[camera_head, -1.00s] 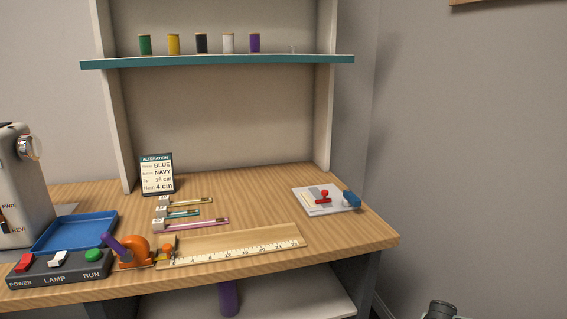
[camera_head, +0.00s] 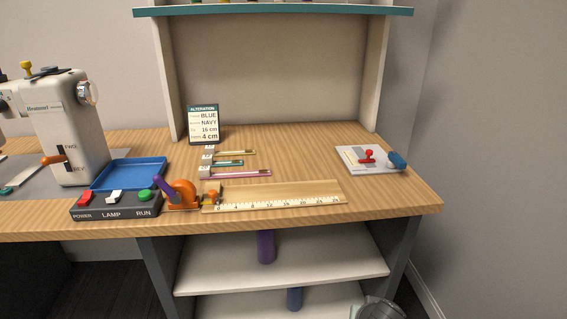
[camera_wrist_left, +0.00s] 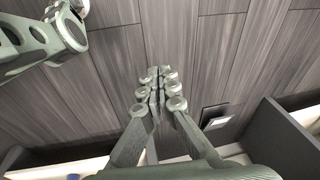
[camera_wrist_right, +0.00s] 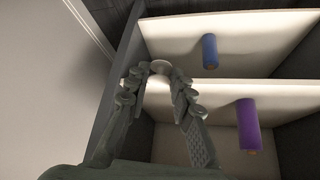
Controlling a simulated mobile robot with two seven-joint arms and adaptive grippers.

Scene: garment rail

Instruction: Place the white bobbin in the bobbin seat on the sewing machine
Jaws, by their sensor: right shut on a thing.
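The white sewing machine (camera_head: 72,125) stands at the left of the bench in the head view, cut off by the frame edge. I cannot make out its bobbin seat. In the right wrist view my right gripper (camera_wrist_right: 160,72) is shut on a small pale round thing, the white bobbin (camera_wrist_right: 160,66), held at the fingertips in front of the lower shelves. The fingers hide part of it. My left gripper (camera_wrist_left: 158,85) is shut and empty, with its fingertips together above the dark floor. Neither gripper's fingertips show in the head view.
A white pad (camera_head: 350,163) lies at the right. Purple (camera_head: 266,247) and blue (camera_head: 295,299) rolls are on the lower shelves. The bench's back right is clear.

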